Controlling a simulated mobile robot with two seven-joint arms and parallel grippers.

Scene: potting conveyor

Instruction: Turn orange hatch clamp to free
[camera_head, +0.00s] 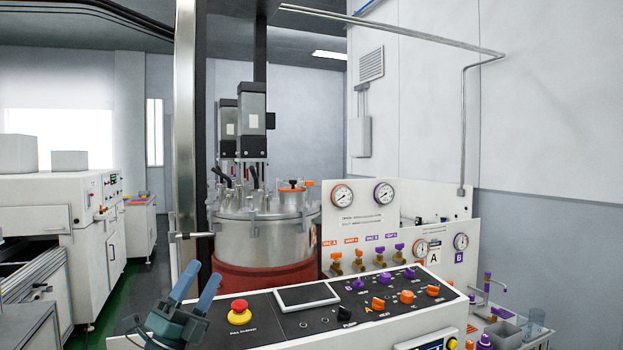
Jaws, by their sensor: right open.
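The orange hatch clamp (292,188) sits on top of the lid of a round metal tank (262,237), toward its right side. It is small in the head view, and I cannot tell exactly how its handle is turned. My right gripper (205,272) is at the lower left, with two blue fingers spread apart and pointing up. It is open and empty, in front of the tank and well below and left of the clamp, not touching it. My left gripper is not in view.
A control console (330,312) with a red emergency button (239,306) and orange and purple knobs stands in front of the tank. A gauge panel (362,215) is right of the tank. A metal post (188,130) rises left of it. White machines (70,195) stand far left.

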